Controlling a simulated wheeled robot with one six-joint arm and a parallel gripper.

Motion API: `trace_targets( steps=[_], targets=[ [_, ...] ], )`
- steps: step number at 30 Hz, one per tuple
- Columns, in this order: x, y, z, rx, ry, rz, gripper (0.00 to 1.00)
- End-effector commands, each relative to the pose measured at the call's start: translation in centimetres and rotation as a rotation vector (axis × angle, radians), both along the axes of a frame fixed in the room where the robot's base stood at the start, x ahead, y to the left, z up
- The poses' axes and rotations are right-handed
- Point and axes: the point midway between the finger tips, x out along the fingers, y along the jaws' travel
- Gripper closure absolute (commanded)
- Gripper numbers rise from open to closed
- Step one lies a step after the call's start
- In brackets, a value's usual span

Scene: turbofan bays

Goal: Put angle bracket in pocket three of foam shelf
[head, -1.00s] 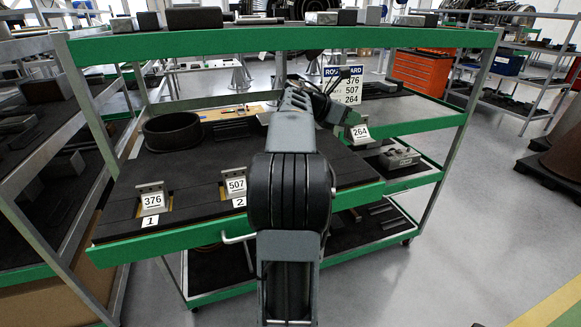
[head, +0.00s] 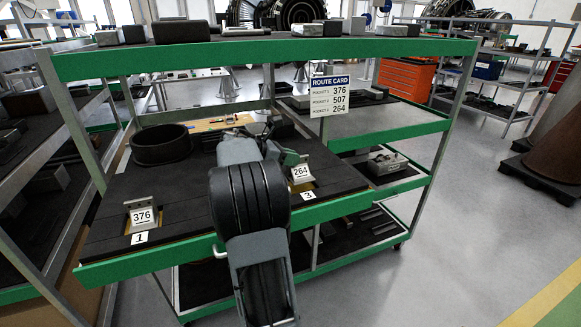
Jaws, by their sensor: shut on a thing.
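The angle bracket (head: 301,173), a grey metal piece with a white 264 label, is at pocket three of the foam shelf (head: 185,205), just behind the white "3" tag. Yellow shows around its foot; I cannot tell if it is fully seated. My gripper (head: 289,159) is at the bracket's upper left, shut on it, and partly hidden behind my arm. Another bracket (head: 142,216), labelled 376, stands in pocket one above the "1" tag. Pocket two and its bracket are hidden behind my arm.
A route card (head: 330,96) lists 376, 507 and 264 for pockets one to three. A dark ring (head: 161,145) sits at the shelf's back left. The green upper shelf (head: 270,55) runs overhead. A grey fixture (head: 388,163) lies on the right tray.

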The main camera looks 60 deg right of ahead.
Motion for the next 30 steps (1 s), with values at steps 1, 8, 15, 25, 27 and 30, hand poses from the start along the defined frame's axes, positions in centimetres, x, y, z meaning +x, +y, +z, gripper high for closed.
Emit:
trace_targets(
  steps=[1,8,15,25,27,30],
  targets=[
    [0.4,0.2,-0.7,0.001,0.003,0.003,1.0],
    [0.2,0.1,-3.1,0.0,0.001,0.001,1.0],
    [0.2,0.1,-3.3,0.0,0.0,0.001,1.0],
    [0.2,0.2,-3.4,0.0,0.0,0.001,0.69],
    [0.2,0.2,-3.4,0.0,0.0,0.001,0.62],
    [0.2,0.1,-3.4,0.0,0.0,0.001,0.6]
  ],
)
